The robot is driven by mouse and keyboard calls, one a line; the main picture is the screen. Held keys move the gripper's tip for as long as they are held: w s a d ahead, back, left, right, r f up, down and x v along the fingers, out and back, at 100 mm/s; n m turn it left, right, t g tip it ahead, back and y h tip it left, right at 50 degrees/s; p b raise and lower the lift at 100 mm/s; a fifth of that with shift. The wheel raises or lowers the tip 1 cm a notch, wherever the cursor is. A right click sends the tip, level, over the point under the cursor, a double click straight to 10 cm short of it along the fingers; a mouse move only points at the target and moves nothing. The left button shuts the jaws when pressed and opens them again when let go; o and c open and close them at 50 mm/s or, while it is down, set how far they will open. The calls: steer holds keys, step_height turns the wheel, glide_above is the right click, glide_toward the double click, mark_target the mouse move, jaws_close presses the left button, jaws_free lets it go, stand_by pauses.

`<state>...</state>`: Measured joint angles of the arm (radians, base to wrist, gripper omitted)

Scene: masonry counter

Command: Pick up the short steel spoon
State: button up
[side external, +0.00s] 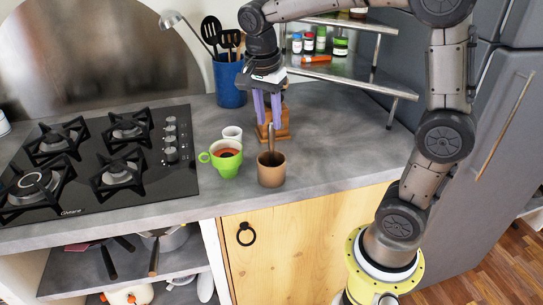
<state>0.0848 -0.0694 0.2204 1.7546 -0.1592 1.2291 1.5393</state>
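A brown cup (271,172) stands near the front of the grey counter. A thin upright handle (271,138) sticks out of it; it may be the short steel spoon, but its lower end is hidden in the cup and I cannot tell its material. My gripper (268,122) points down with its two purple fingers apart. The fingers appear just above and behind the handle, in front of a wooden block-like object (284,127). Nothing is visibly held between them.
A green cup (226,168) with dark liquid and a small white cup (232,132) stand left of the brown cup. A blue utensil holder (229,88) is behind. The gas stove (100,160) lies left, a metal shelf (345,70) back right. The counter's right part is clear.

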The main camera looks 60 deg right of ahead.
mark_target(273, 152)
steer(key=f, duration=0.6)
steer(key=d+f, duration=0.1)
steer(key=f, duration=0.2)
steer(key=shift+s+f, duration=0.15)
steer(key=shift+f, duration=0.15)
steer(key=shift+c, duration=0.3)
jaws_close()
